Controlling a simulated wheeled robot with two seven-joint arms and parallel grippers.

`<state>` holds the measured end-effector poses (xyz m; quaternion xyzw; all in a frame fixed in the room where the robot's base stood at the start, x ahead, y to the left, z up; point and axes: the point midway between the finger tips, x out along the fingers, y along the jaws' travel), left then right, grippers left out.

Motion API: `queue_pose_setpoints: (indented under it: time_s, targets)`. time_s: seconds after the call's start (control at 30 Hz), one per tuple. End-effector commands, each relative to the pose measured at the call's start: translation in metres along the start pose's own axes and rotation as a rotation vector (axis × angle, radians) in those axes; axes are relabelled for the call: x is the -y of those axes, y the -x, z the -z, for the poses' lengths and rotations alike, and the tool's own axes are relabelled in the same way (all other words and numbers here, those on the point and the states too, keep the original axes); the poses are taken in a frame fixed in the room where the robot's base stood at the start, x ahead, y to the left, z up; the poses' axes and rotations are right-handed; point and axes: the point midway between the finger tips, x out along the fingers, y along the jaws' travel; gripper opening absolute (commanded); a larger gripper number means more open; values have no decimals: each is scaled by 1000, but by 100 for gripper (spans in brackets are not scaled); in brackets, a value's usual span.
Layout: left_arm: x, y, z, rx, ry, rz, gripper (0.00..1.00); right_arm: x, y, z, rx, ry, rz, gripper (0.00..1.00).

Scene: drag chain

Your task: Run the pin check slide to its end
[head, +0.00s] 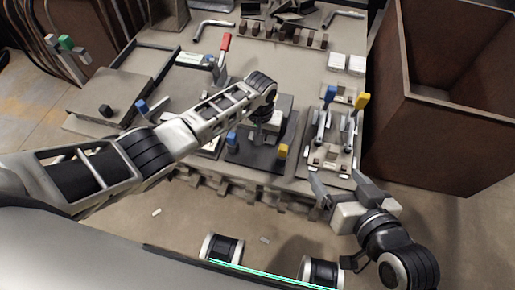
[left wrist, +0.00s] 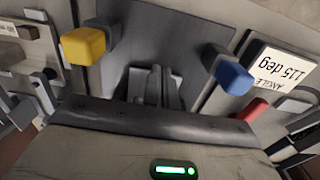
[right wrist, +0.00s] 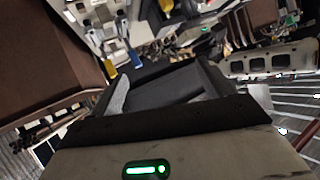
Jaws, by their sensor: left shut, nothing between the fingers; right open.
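A dark plate fixture (head: 245,152) with a blue knob (head: 232,138) and a yellow knob (head: 283,151) lies at the table's middle front. The left wrist view shows the yellow knob (left wrist: 84,46) at left and the blue knob (left wrist: 232,76) at right. My left gripper (head: 262,130) is shut and empty over this fixture, between the knobs; its fingers (left wrist: 155,88) show in the left wrist view. Contact cannot be told. I cannot tell which part is the pin check slide. My right gripper (head: 342,186) is open and empty past the table's front edge.
A clamp fixture (head: 335,160) with upright blue (head: 329,94) and yellow (head: 362,101) handles stands right of the plate. A tall brown bin (head: 440,130) is at right. A red-handled clamp (head: 225,45) stands further back. An angle label (left wrist: 282,72) shows "115 deg".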

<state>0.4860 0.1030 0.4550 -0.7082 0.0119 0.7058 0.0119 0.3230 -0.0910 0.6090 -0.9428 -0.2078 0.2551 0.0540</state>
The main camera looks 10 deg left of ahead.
Motion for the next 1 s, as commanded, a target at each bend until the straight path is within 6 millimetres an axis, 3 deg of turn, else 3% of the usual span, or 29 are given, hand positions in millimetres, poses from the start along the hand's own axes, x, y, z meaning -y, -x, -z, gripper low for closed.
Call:
queue_pose_setpoints:
  time_s: [0.27,0.6,0.9,1.0]
  targets:
    - [0,-1,-2,2,0,0,0,0,1,0,9,2,-1,80]
    - [0,-1,-2,3,-1,0,0,-11,-9,-29,104,-5,-24,80]
    - [0,29,-3,4,-1,1,0,-15,2,-9,129,-9,-57,80]
    - [0,32,-3,4,-1,1,0,-17,5,-12,143,-13,-67,80]
